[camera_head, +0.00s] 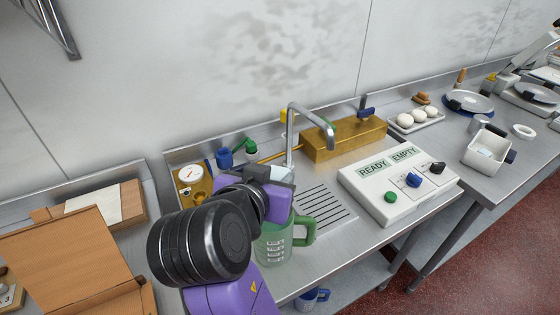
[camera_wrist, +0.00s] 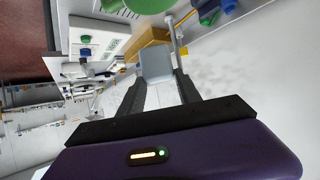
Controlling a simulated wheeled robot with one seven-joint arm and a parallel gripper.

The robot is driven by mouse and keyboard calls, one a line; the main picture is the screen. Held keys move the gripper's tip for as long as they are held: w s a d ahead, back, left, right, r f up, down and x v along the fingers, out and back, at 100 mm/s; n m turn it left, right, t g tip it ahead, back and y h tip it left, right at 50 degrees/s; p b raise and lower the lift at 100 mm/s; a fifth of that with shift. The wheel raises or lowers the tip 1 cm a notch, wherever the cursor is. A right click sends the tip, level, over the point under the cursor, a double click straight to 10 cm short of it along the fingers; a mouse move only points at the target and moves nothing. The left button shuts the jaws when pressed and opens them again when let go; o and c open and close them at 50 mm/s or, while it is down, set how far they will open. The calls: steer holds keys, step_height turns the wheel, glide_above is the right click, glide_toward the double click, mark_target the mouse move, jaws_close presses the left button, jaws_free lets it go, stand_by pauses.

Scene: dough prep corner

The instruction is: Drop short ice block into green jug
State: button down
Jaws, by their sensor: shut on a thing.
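My gripper (camera_wrist: 160,78) is shut on a pale grey block, the short ice block (camera_wrist: 156,62), which sits between the two fingertips in the wrist view. In the head view my gripper (camera_head: 277,175) is at the sink counter, just above and behind the green jug. The translucent green jug (camera_head: 275,246) stands upright on the counter with its handle to the right. My arm hides its left side and part of its rim. Part of the green jug (camera_wrist: 150,5) also shows at the top edge of the wrist view, apart from the block.
A curved metal tap (camera_head: 290,135) rises close behind my gripper. A brass box (camera_head: 345,138) and a white READY/EMPTY button panel (camera_head: 398,185) stand to the right. A pressure gauge (camera_head: 190,175) is at left. The ribbed drainboard (camera_head: 322,210) is clear.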

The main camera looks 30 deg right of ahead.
step_height(320, 180, down, 6)
steer(key=b, duration=0.4)
steer(key=shift+r, duration=0.1)
steer(key=c, duration=0.7)
jaws_free()
steer(key=shift+c, duration=0.2)
steer(key=b+v, duration=0.1)
steer(key=v, duration=0.6)
steer(key=shift+s+a+b, duration=0.25)
steer(key=shift+s+b, duration=0.05)
steer(key=shift+b, duration=0.05)
steer(key=shift+r, duration=0.2)
